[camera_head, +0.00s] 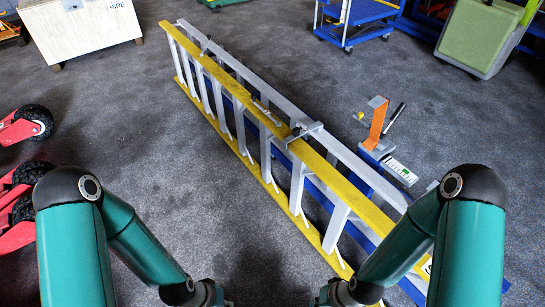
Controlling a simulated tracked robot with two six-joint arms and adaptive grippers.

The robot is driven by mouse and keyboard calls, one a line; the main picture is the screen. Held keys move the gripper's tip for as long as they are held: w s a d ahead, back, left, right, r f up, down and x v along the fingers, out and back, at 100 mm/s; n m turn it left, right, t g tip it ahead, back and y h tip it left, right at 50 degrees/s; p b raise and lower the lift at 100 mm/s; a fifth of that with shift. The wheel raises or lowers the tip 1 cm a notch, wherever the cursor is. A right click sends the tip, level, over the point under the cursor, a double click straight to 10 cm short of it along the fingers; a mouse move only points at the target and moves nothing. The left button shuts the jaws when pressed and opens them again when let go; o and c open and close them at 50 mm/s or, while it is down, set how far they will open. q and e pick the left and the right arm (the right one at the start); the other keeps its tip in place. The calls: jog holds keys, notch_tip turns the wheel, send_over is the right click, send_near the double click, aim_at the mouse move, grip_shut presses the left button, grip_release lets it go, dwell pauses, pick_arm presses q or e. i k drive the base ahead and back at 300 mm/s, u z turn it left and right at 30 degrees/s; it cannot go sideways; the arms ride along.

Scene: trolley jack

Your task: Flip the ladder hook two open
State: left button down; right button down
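A long yellow-and-grey ladder (245,117) lies on its side across the middle, on a blue support. A grey metal bracket (304,131) sits across its upper rails about halfway along, and a smaller dark fitting (207,43) sits near the far end. I cannot tell which of these is hook two, or whether either is open. My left gripper (208,295) is at the bottom edge, left of the ladder, touching nothing visible. My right gripper (338,294) is at the bottom edge by the ladder's near end. Both are mostly cut off, so their fingers cannot be made out.
An orange upright bracket (376,123) stands right of the ladder, with a white-and-green labelled part (400,171) near it. A red wheeled jack (20,128) is at left. A wooden crate (82,30), a blue trolley (356,14) and a green bin (478,36) stand behind.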

aim_at(318, 126)
jog(key=z, duration=0.1)
jog(key=i, duration=0.95)
jog(key=u, duration=0.05)
